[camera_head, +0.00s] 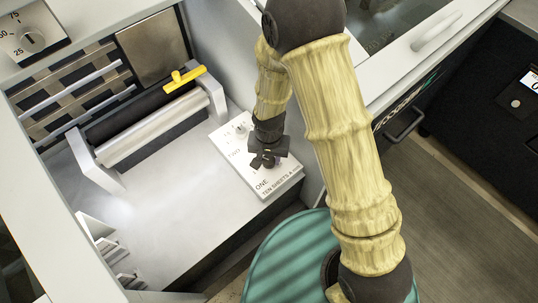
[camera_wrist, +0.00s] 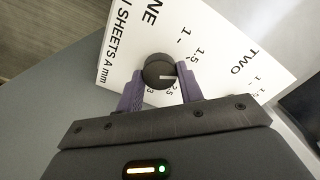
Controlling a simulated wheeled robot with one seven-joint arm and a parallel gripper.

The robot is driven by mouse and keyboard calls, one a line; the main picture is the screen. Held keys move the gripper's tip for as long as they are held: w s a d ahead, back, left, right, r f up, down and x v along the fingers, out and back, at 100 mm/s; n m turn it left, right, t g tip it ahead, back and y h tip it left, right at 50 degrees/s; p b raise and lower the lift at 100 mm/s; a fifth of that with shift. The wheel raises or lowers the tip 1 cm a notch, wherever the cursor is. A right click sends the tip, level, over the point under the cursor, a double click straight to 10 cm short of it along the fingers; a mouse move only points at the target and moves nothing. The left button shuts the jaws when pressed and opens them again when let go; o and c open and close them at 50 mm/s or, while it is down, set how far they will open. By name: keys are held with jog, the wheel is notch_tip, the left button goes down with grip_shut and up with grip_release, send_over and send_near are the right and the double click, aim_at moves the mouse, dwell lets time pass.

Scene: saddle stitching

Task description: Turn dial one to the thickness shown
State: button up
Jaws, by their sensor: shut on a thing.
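Dial one is a round black knob (camera_wrist: 156,68) with a white pointer line, set on a white panel (camera_wrist: 225,50) printed ONE, TWO and "SHEETS A mm". In the wrist view the pointer line points right, toward my right finger. Scale marks 1, 1.5, 2.5 and 3 show around it; part of the scale is hidden by the finger. My gripper (camera_wrist: 160,73) has its two purple fingers shut on the knob from both sides. In the head view my gripper (camera_head: 263,160) is over the ONE end of the panel (camera_head: 281,184) and hides the knob.
Behind the panel is a roller (camera_head: 152,128) with a yellow handle (camera_head: 186,78). Another dial (camera_head: 32,40) is at the top left. White cabinet walls surround the bay. A dark unit with a partly cut-off lit display (camera_head: 530,82) stands at the right. A teal round object (camera_head: 285,262) is in front.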

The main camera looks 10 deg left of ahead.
aim_at(269, 160)
jog(key=shift+s+n, duration=0.15)
jog(key=shift+n, duration=1.25)
jog(key=o, duration=1)
jog(key=shift+r, duration=0.25)
notch_tip(269, 160, up, 17)
jog(key=p, duration=0.2)
